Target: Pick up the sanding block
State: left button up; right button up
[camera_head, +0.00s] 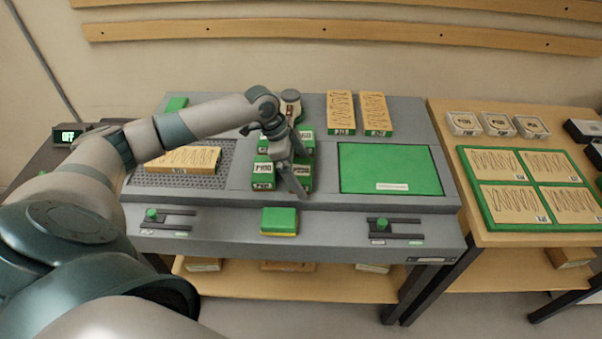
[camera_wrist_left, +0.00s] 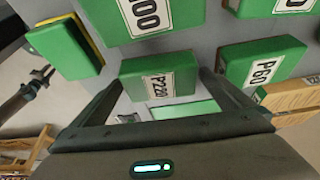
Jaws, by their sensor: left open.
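Several green sanding blocks with white grit labels (camera_head: 263,173) stand together in the middle of the grey bench. My left gripper (camera_head: 296,186) is over this group, pointing down, and hides part of it. In the left wrist view, a green block labelled P220 (camera_wrist_left: 158,84) lies between the open, empty fingers of the gripper (camera_wrist_left: 163,78). Another block labelled P60 (camera_wrist_left: 262,64) is right of it, and a larger-looking one (camera_wrist_left: 150,18) is above it. Contact with the P220 block cannot be told. My right gripper is not in view.
A green-and-yellow block (camera_head: 279,221) lies at the bench front, between two slotted sliders. A wooden board (camera_head: 184,160) lies on the perforated plate at left. A green mat (camera_head: 390,168) is at right. A round-topped object (camera_head: 290,98) and two wood-topped blocks (camera_head: 341,112) stand behind.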

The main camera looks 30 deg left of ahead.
aim_at(306, 170)
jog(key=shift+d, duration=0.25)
pick_arm(q)
jog(key=c, duration=1.1)
jog(key=shift+r, duration=0.15)
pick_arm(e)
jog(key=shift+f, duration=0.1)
